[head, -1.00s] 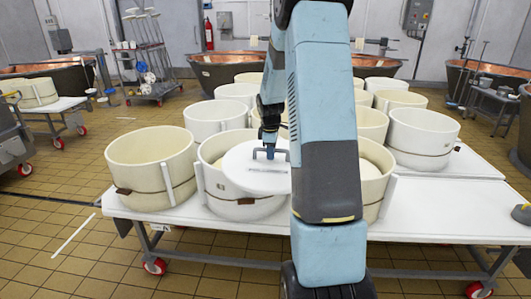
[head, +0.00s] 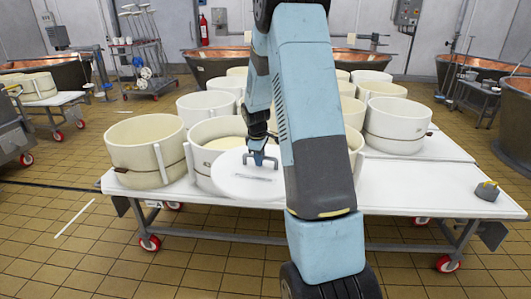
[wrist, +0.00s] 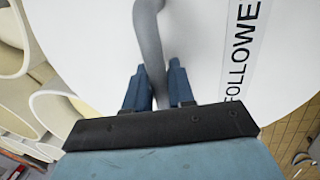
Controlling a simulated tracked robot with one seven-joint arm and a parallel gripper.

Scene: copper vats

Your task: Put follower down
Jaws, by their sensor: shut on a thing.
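The follower (head: 232,186) is a white round disc with a grey handle and a label strip. In the wrist view the disc (wrist: 210,50) fills much of the picture, and its label reads "FOLLOWE". My gripper (head: 260,160) is shut on the follower's handle (wrist: 150,45). In the head view the disc hangs in front of a white mould (head: 215,132) holding pale content, and covers part of its front wall. Whether the disc touches the mould or the table cannot be told. My arm hides the disc's right side.
Several cream moulds stand on the white table (head: 420,190), including one (head: 145,148) at the front left and one (head: 395,125) at the right. The table's right front is mostly clear, with a small dark object (head: 487,190) near its edge. Copper vats (head: 225,65) stand behind.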

